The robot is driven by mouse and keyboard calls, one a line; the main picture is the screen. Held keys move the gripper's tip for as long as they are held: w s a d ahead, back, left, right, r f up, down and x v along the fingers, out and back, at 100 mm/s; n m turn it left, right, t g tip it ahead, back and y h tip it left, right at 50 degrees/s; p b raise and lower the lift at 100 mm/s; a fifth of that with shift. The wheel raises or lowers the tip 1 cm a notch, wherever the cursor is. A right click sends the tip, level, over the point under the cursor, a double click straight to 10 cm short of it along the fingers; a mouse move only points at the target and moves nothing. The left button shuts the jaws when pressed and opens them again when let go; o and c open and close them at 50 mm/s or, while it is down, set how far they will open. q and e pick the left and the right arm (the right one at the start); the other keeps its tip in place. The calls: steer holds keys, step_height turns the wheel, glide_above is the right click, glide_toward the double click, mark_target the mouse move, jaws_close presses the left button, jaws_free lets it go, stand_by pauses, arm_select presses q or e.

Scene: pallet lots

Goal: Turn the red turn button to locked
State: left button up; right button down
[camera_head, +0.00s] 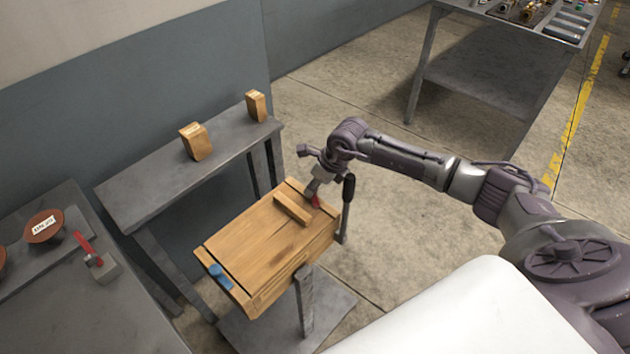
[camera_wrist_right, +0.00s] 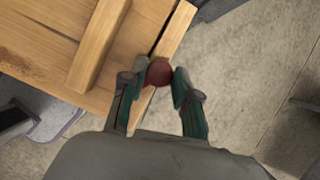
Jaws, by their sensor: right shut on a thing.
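The red turn button (camera_head: 315,202) sits near the right end of a wooden box (camera_head: 255,235). In the right wrist view the red turn button (camera_wrist_right: 159,73) lies between the fingers, beside a seam in the wood. My right gripper (camera_head: 312,192) is at the button from above. In the wrist view my right gripper (camera_wrist_right: 160,85) has its two fingers closed around the red button. A blue turn button (camera_head: 220,275) is at the box's left end. My left gripper is not in view.
A wooden bar (camera_head: 292,209) stands on the box lid close to my right gripper. A black-handled lever (camera_head: 347,205) rises at the box's right end. A grey bench (camera_head: 165,185) with two wooden blocks stands behind. Open floor lies to the right.

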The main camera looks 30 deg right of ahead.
steer(key=shift+a+m+h, duration=0.1)
steer(key=shift+m+h, duration=0.2)
steer(key=shift+m, duration=0.7)
steer(key=m+h, duration=0.1)
steer(key=m, duration=0.1)
steer(key=shift+a+m+t, duration=0.1)
steer(key=shift+m+t, duration=0.2)
steer(key=m+h+b, duration=0.1)
steer(key=m, duration=0.3)
steer(key=shift+a+h, duration=0.1)
steer(key=shift+h, duration=0.3)
steer(key=shift+m+h+b, duration=0.5)
steer(key=shift+m+b, duration=0.15)
steer(key=shift+m, duration=0.75)
steer(key=c, duration=0.8)
jaws_free()
steer(key=shift+c, duration=0.2)
steer(key=shift+r, duration=0.1)
